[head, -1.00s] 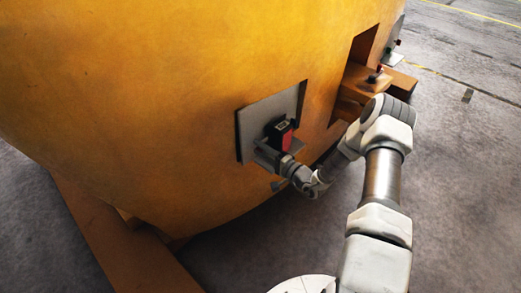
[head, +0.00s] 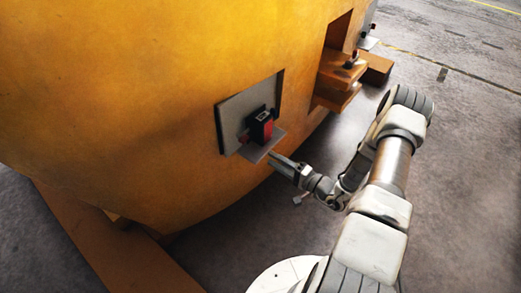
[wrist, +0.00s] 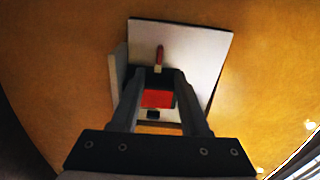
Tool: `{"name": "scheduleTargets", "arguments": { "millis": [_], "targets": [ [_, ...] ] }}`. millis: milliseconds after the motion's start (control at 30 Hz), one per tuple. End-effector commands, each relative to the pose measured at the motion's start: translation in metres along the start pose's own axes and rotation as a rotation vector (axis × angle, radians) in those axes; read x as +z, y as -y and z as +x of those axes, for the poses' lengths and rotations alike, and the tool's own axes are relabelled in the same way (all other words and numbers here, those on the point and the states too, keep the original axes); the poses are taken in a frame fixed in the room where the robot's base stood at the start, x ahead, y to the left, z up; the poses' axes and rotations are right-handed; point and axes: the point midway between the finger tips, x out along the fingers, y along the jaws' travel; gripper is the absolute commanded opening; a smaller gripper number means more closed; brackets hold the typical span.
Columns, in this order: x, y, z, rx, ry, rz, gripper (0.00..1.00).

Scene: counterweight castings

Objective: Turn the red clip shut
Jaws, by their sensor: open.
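A small red lever, which looks like the red clip (wrist: 159,57), stands out above a black and red block (wrist: 158,98) in the wrist view. In the head view the block (head: 263,128) sits on a grey ledge of a plate on the orange casting. A small red spot beside its left side may be the clip. My gripper (head: 271,155) is just in front of and below the ledge in the head view, apart from the block. In the wrist view my gripper (wrist: 155,76) is open, with the block showing between its fingers. The clip's exact angle is hard to judge.
The grey plate (head: 235,107) is set into the large curved orange casting (head: 120,90). To the right, an orange bracket (head: 338,72) with a small dark part juts out. An orange beam (head: 90,235) runs along the floor at lower left. Grey floor is open at right.

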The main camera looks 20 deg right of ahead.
Motion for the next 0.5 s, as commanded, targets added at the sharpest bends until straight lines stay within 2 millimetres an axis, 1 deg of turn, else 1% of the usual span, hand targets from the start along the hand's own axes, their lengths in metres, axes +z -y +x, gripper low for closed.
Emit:
{"name": "scheduleTargets", "arguments": {
  "millis": [33, 100, 200, 333, 500],
  "targets": [
    [0.0, 0.001, -0.009, 0.0, -0.003, 0.001, 0.45],
    [-0.001, 0.0, -0.019, 0.001, -0.003, 0.0, 0.45],
    [0.0, 0.0, -0.028, 0.0, 0.0, 0.0, 0.45],
    [0.0, 0.0, -0.032, -0.001, 0.0, 0.0, 0.45],
    [0.0, 0.0, -0.033, -0.001, 0.0, -0.001, 0.45]
  ]
}}
